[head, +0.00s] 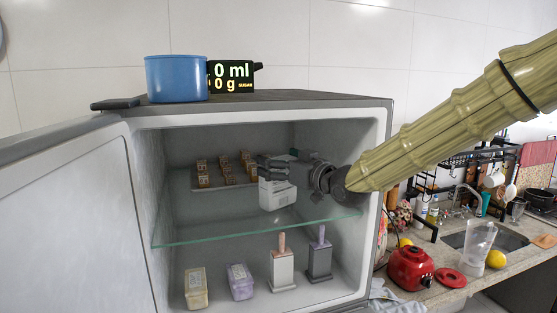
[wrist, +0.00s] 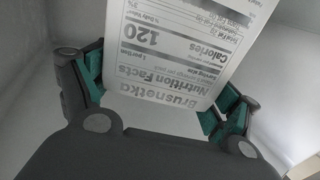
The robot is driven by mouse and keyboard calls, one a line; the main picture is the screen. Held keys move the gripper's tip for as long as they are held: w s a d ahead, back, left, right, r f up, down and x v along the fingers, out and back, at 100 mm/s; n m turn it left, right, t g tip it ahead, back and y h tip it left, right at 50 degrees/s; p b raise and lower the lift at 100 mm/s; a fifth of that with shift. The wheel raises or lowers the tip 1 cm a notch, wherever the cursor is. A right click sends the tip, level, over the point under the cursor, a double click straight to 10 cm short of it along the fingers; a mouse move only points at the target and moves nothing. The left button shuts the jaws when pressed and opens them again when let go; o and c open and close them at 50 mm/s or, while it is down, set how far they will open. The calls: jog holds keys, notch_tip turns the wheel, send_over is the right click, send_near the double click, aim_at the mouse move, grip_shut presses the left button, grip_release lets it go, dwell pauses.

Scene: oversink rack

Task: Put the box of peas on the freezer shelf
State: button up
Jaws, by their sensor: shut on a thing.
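A white box (head: 277,196) is inside the open freezer, over the glass shelf (head: 215,234). My gripper (head: 273,168) reaches in from the right and is shut on the box near its top. In the wrist view the box (wrist: 190,60) sits between the two green-padded fingers (wrist: 158,100). Its visible face carries a nutrition table and the word "Brusnetka"; no picture of peas shows. I cannot tell whether the box's bottom touches the glass.
A tray of small brown items (head: 225,185) sits at the back left of the shelf. Below are a yellowish tub (head: 196,288), a purple tub (head: 240,282) and two popsicle molds (head: 282,270). The open freezer door (head: 70,215) is at left. A blue pot (head: 176,79) stands on top.

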jog(key=shift+s+f+b, duration=0.15)
jog(key=shift+b, duration=0.15)
jog(key=o, duration=1.6)
jog(key=shift+c, duration=0.2)
jog(key=shift+r+p, duration=0.35)
jog(key=shift+p, duration=0.05)
jog(key=b+v, duration=0.5)
jog(key=v, duration=0.7)
jog(key=shift+b, duration=0.35)
jog(key=shift+f, duration=0.15)
